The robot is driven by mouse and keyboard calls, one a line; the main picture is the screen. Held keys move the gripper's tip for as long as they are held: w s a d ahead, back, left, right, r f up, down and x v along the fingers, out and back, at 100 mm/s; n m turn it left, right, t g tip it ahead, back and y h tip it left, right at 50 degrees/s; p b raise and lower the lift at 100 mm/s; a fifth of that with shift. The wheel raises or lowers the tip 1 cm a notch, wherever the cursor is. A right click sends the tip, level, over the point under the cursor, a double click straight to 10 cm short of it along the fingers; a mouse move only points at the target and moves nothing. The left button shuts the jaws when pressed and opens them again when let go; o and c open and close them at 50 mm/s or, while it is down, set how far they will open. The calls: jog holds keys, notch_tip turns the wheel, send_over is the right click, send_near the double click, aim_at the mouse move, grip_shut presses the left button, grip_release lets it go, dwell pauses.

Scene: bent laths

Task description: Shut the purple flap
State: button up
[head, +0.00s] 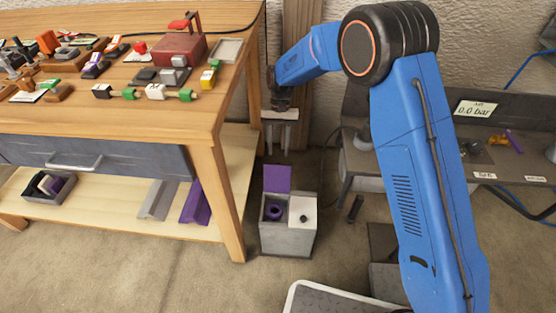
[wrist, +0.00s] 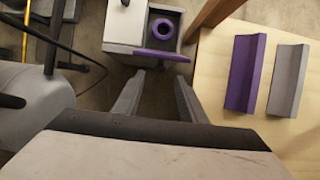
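A grey box (head: 287,239) stands on the floor beside the workbench. Its purple flap (head: 277,178) stands upright at the back of the left compartment, which is open. In the wrist view the purple flap (wrist: 158,57) shows nearly edge-on. A purple ring (head: 273,211) lies inside the open compartment and also shows in the wrist view (wrist: 163,31). My gripper (head: 278,148) points down above and behind the flap. Its fingers are apart with nothing between them, and in the wrist view the open gripper (wrist: 160,77) appears just short of the flap.
The box's white lid (head: 302,213) with a dark knob lies shut on the right. The workbench (head: 232,100) is close on the left, with purple and grey angled laths (head: 196,204) on its lower shelf. A grey bench (head: 400,165) stands right. Floor in front of the box is clear.

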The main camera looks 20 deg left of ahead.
aim_at(277, 176)
jog(key=x, duration=0.5)
jog(key=shift+f, duration=0.2)
grip_shut()
